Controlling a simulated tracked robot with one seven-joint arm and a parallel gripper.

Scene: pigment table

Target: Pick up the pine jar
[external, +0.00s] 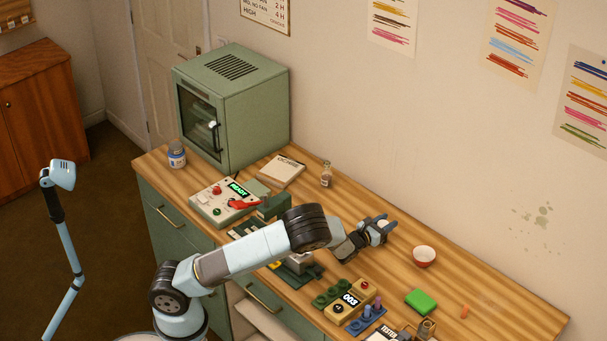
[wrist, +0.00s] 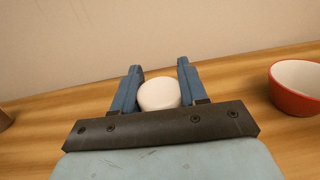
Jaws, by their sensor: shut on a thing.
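My gripper (external: 384,228) is over the right half of the wooden worktop, near the back wall. Its two blue fingers (wrist: 157,82) are shut on a jar with a round white top (wrist: 158,96), seen from above in the wrist view. Only a small white part of this jar (external: 382,222) shows between the fingers in the external view. Its body and any label are hidden, so I cannot tell its colour, or whether it touches the worktop.
A red bowl (external: 424,256) with a white inside stands right of my gripper. A green block (external: 420,301) lies nearer the front. A small bottle (external: 326,174) stands at the back, and a blue-labelled jar (external: 177,155) stands left of the green oven (external: 250,115).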

